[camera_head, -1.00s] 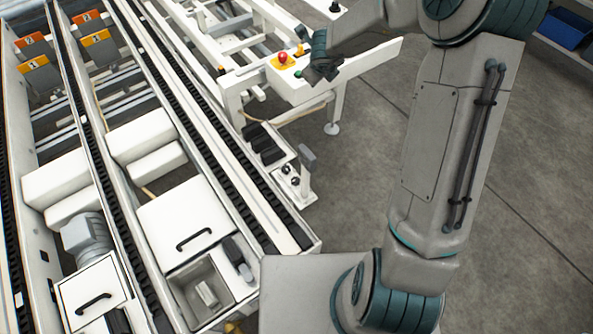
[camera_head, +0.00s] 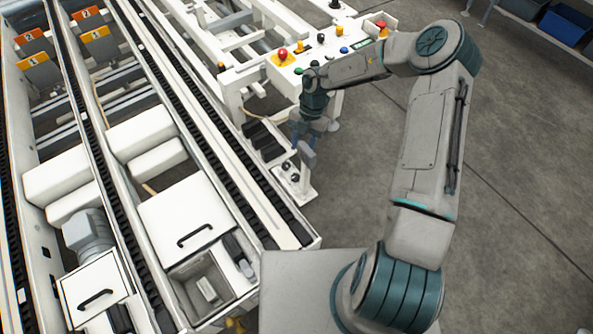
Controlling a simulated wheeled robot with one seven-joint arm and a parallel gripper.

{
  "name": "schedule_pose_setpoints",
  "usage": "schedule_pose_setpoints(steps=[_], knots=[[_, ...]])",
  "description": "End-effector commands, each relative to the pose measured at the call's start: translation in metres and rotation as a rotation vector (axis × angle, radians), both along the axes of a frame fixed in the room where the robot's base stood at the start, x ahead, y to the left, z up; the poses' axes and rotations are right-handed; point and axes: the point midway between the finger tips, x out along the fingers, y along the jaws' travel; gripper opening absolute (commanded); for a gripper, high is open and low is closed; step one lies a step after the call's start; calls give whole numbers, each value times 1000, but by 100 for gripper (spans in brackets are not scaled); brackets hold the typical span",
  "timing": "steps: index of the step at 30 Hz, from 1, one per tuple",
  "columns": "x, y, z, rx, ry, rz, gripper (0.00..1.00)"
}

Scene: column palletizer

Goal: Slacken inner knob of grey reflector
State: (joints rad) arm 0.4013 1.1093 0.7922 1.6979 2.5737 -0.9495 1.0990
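The grey reflector (camera_head: 308,157) stands upright on a white bracket (camera_head: 303,190) at the right side of the conveyor. Two small black knobs, an upper one (camera_head: 287,165) and a lower one (camera_head: 294,178), sit on the bracket just left of the reflector. The view does not make clear which is the inner one. My gripper (camera_head: 304,138) hangs pointing down, just above and behind the reflector in the picture, overlapping its top edge. Its fingers are small and partly hidden, so their opening and any contact cannot be made out.
A white control panel with a red button (camera_head: 283,54) and yellow, green and blue controls lies behind my wrist. The white conveyor rail (camera_head: 262,215) with its black chain runs along the left. Grey floor (camera_head: 375,135) is clear to the right.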

Motion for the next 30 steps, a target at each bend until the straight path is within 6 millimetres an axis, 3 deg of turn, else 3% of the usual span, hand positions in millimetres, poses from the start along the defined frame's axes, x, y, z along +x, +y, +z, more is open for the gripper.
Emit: schedule_pose_setpoints(steps=[9, 15, 28, 30], knots=[[-24, 13, -64, -1, 3, 3, 37], [-33, 18, -89, 0, -1, 3, 37], [-36, 20, -99, -1, -3, 2, 37], [-36, 20, -99, -1, -3, 2, 21]])
